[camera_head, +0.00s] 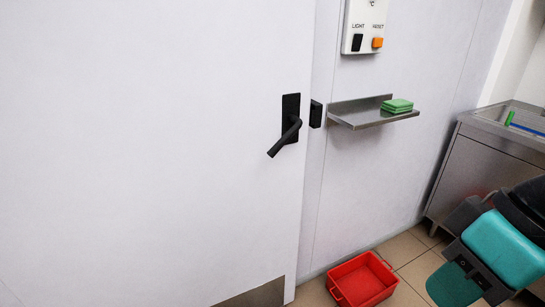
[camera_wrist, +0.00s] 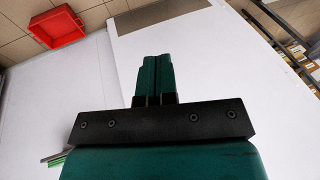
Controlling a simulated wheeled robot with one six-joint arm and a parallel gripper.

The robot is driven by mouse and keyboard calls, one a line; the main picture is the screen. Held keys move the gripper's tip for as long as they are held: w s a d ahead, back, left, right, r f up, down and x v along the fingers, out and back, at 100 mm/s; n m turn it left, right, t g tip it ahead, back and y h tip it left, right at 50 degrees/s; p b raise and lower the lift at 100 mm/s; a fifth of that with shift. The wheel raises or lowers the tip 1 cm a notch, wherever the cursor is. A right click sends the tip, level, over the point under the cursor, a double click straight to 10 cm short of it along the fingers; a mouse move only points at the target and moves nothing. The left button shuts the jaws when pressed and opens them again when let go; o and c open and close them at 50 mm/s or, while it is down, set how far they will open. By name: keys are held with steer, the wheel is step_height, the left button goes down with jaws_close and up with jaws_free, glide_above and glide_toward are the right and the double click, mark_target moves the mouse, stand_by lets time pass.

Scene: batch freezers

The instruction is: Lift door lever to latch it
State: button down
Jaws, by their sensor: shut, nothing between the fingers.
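The black door lever (camera_head: 285,139) sits on a black plate near the right edge of the white door (camera_head: 150,140). Its handle slopes down to the left. A black keeper block (camera_head: 315,113) is on the frame just right of the door edge. My gripper (camera_wrist: 157,60) shows in the wrist view with its teal fingers together and nothing between them. The door (camera_wrist: 220,70) fills much of that view, but the lever does not show there. My teal and black arm is at the lower right of the head view, well apart from the lever.
A steel shelf (camera_head: 350,114) with green pads (camera_head: 397,105) juts from the wall right of the lever. A control panel (camera_head: 365,28) is above it. A red crate (camera_head: 362,281) is on the tiled floor by the wall. A steel sink unit (camera_head: 485,160) stands at the right.

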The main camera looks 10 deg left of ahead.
steer(key=w+a+f+m+t+y+b, duration=0.2)
steer(key=w+a+f+m+y+b, duration=0.15)
steer(key=w+b, duration=0.35)
steer(key=w+a+f+m+t+y+b, duration=0.1)
steer(key=w+a+f+m+y+b, duration=0.3)
steer(key=w, duration=0.6)
steer(key=w+a+f+m+t+y+b, duration=0.2)
steer(key=w+a+f+b, duration=0.1)
steer(key=w+a+b, duration=0.4)
steer(key=w+d+f+m+t+y+b, duration=0.2)
steer(key=w+f+m+t+b, duration=0.2)
steer(key=w+m, duration=0.2)
steer(key=w+d+f+m+t+y+b, duration=0.2)
steer(key=w+f+m+t+b, duration=0.1)
steer(key=w+m, duration=0.4)
steer(key=shift+w+d+f+t+b, duration=0.35)
steer(key=shift+w+f+t, duration=0.15)
steer(key=shift+w, duration=0.65)
